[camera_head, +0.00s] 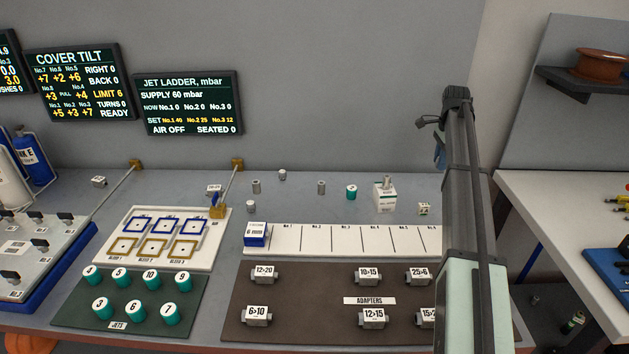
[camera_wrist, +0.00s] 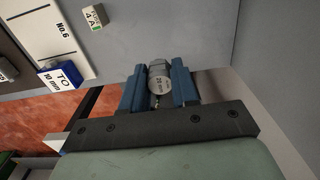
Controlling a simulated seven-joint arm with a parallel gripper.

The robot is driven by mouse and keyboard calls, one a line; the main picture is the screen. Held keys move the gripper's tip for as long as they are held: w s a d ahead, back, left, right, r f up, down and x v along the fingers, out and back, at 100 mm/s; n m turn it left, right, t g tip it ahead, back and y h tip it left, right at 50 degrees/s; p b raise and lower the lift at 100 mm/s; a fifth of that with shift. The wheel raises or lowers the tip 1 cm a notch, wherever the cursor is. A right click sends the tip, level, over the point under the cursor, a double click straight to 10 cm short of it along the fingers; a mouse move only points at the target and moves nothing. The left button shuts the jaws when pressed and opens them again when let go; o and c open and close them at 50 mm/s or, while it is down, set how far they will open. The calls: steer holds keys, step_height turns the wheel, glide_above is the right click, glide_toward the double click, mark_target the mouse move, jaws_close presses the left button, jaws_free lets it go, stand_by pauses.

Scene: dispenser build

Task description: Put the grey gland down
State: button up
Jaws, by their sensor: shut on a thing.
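The grey gland (camera_wrist: 160,85) is a small grey cylinder with dark marking on its side. In the wrist view it sits between the two blue fingers of my gripper (camera_wrist: 158,72), which is shut on it. Grey bench top shows beyond the fingertips; I cannot tell whether the gland touches it. In the head view my arm hides the gland and most of the gripper; only a bit of a blue finger (camera_head: 439,157) shows left of the arm, in front of the wall.
Several small grey cylinders, one of them (camera_head: 321,187), stand along the back of the bench. A white-and-green box (camera_head: 385,197), a small marked cube (camera_head: 424,208) and the white numbered strip (camera_head: 345,239) lie left of my arm. A blue-and-white block (camera_wrist: 60,76) stands at the strip's end.

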step_height(320, 180, up, 7)
steer(key=shift+r, duration=0.15)
steer(key=s+a, duration=0.4)
steer(key=a, duration=1)
steer(key=s+a, duration=0.4)
steer(key=a, duration=1)
steer(key=s+a, duration=0.4)
steer(key=a, duration=1)
glide_toward(310, 180)
steer(key=shift+s+f, duration=0.2)
steer(key=shift+f, duration=2.7)
steer(key=shift+w+f, duration=0.25)
steer(key=shift+f, duration=0.05)
